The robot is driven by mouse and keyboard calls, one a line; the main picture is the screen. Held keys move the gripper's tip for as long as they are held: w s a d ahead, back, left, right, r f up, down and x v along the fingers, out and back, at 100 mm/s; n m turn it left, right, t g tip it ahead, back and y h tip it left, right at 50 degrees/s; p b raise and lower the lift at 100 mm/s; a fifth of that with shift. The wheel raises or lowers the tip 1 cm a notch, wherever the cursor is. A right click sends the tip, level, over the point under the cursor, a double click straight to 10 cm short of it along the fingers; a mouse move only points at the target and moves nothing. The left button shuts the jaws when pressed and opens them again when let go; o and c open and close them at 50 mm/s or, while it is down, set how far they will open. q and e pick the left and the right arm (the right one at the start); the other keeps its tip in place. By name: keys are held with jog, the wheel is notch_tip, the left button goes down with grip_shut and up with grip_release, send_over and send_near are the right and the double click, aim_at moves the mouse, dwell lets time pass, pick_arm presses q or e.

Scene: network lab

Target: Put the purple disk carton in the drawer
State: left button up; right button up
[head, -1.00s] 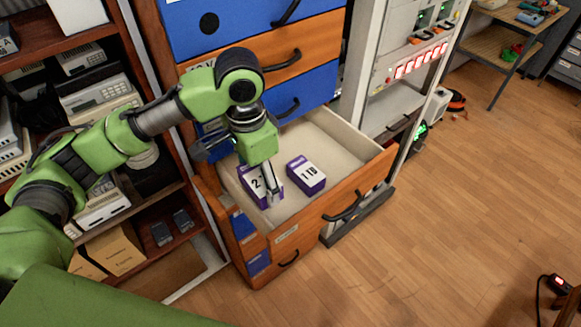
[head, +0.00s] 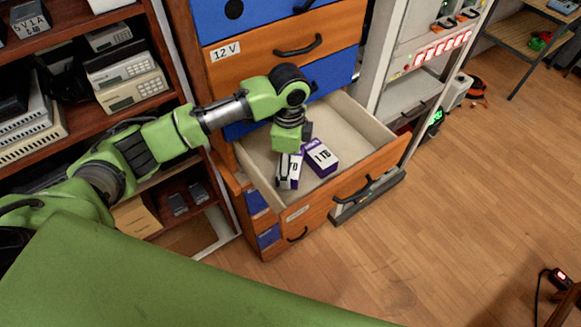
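The open drawer (head: 380,151) has an orange wooden front and a pale inside. Two purple and white cartons are within its walls. One carton, marked 1 TB (head: 321,157), lies on the drawer floor with its label up. The other purple carton (head: 294,172) is just left of it, at my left gripper (head: 286,177). The gripper points down into the drawer and its fingers cover part of this carton's label; only "TB" shows. I cannot tell whether the fingers grip the carton or only stand against it. My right gripper is out of view.
Closed blue and orange drawers (head: 272,42) rise above the open one. A shelf (head: 112,98) with instruments stands at the left. A rack with red switches (head: 440,50) stands at the right. The wooden floor (head: 450,200) in front is mostly clear.

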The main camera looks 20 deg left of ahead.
pick_arm(q)
jog(key=shift+f+p, duration=0.35)
jog(key=shift+f, duration=1.4)
jog(key=shift+f, duration=0.1)
jog(key=o, duration=1.2)
notch_tip(320, 180, up, 11)
jog(key=b, duration=0.3)
jog(key=shift+r, duration=0.65)
